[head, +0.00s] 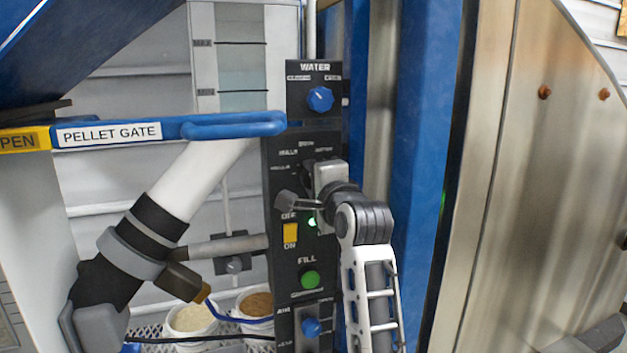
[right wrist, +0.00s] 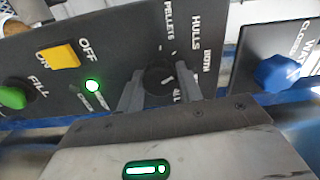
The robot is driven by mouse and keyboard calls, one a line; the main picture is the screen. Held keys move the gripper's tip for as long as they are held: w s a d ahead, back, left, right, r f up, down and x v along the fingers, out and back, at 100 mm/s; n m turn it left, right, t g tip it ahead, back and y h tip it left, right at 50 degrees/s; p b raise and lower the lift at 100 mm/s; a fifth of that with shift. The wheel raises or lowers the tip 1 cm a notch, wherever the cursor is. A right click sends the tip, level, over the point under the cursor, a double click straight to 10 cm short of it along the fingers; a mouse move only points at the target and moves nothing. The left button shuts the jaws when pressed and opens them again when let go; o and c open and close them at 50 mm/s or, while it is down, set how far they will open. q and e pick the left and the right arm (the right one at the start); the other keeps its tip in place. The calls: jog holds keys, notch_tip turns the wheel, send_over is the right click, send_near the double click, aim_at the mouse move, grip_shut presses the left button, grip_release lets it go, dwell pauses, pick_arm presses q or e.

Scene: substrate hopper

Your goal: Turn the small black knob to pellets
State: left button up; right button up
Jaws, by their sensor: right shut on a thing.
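The small black knob (right wrist: 158,78) sits on the dark control panel, with PELLETS, HULLS and BOTH printed near it. A short pale mark shows on its face, but I cannot tell for certain which label it points to. My right gripper (right wrist: 160,88) is shut on the knob, one finger on each side. In the head view my right gripper (head: 309,183) is at the panel's upper middle and hides most of the knob and part of its labels.
A blue WATER knob (head: 320,98) is just above. Below are a yellow OFF/ON switch (head: 290,233), a lit green lamp (head: 312,222), a green FILL button (head: 309,279) and another blue knob (head: 311,327). The blue PELLET GATE bar (head: 190,128) reaches in from the left.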

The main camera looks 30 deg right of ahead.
jog(key=n, duration=0.5)
jog(key=shift+n, duration=0.4)
jog(key=n, duration=0.4)
jog(key=shift+r+n, duration=0.1)
jog(key=shift+n, duration=0.2)
jog(key=o, duration=1)
